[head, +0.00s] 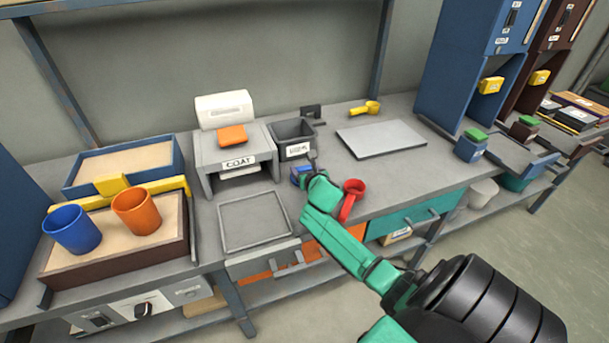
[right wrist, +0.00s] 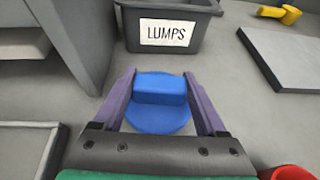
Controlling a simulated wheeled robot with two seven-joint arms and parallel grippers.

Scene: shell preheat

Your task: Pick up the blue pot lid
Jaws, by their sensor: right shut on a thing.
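The blue pot lid (right wrist: 158,119) is a round disc with a blocky grip on top. It lies between the two purple fingers of my right gripper (right wrist: 160,103), which is shut on its grip. In the head view the lid (head: 297,173) shows in part at the end of my green right arm, partly hidden by the gripper (head: 306,177). I cannot tell whether the lid touches the bench or hangs just above it. My left gripper is not in view. A blue pot (head: 72,230) stands at the left beside an orange pot (head: 137,212).
The grey LUMPS bin (right wrist: 184,12) stands just beyond the lid. The COAT stand (head: 205,157) with an orange lid (head: 232,136) is to the left. A grey slab (head: 380,139) lies farther right.

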